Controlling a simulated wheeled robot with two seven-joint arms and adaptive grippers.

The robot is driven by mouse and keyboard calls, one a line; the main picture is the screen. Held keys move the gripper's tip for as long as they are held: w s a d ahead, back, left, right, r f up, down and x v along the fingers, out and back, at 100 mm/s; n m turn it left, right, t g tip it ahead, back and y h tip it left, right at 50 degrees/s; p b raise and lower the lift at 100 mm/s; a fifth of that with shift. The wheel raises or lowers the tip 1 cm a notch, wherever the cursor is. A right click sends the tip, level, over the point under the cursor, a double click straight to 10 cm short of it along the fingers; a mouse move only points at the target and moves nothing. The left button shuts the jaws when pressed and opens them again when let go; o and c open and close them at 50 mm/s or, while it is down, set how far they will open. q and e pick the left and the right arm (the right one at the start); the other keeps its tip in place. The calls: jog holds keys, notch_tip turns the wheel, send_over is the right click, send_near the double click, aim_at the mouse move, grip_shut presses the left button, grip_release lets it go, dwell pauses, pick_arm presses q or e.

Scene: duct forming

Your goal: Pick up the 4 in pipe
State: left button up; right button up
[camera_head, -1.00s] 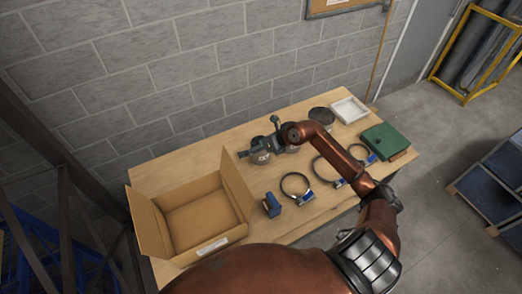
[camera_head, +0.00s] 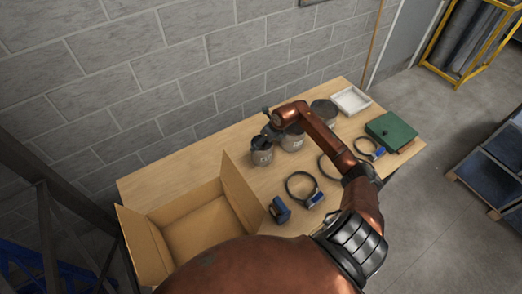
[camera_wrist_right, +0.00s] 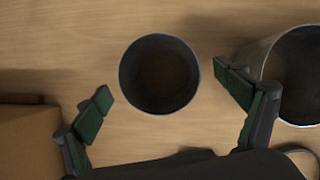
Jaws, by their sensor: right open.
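Three grey metal pipe pieces stand upright in a row on the wooden table. The smallest, at the left end, which I take as the 4 in pipe (camera_head: 261,155), has a pale marking too small to read. My right gripper (camera_head: 268,131) is just above and behind it, partly hidden by my arm. In the right wrist view the round open mouth of the 4 in pipe (camera_wrist_right: 159,74) lies between the two spread green-padded fingers, a little beyond them. The gripper (camera_wrist_right: 166,86) is open and empty, with gaps on both sides of the pipe. My left gripper is out of view.
A larger pipe (camera_head: 293,139) stands close right; its rim (camera_wrist_right: 268,62) is near the right finger. Another pipe (camera_head: 323,112) stands farther right. An open cardboard box (camera_head: 195,215) is at left. Ring clamps (camera_head: 301,187), a green case (camera_head: 391,131) and a white tray (camera_head: 350,99) share the table.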

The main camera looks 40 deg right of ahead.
aim_at(261, 159)
jog(key=x, duration=0.4)
jog(key=shift+s+f+p, duration=0.1)
jog(key=shift+p, duration=0.3)
jog(key=c, duration=1.2)
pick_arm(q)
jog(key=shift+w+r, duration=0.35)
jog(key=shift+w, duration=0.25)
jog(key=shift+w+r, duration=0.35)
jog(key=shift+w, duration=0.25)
pick_arm(e)
jog(key=shift+c, duration=0.6)
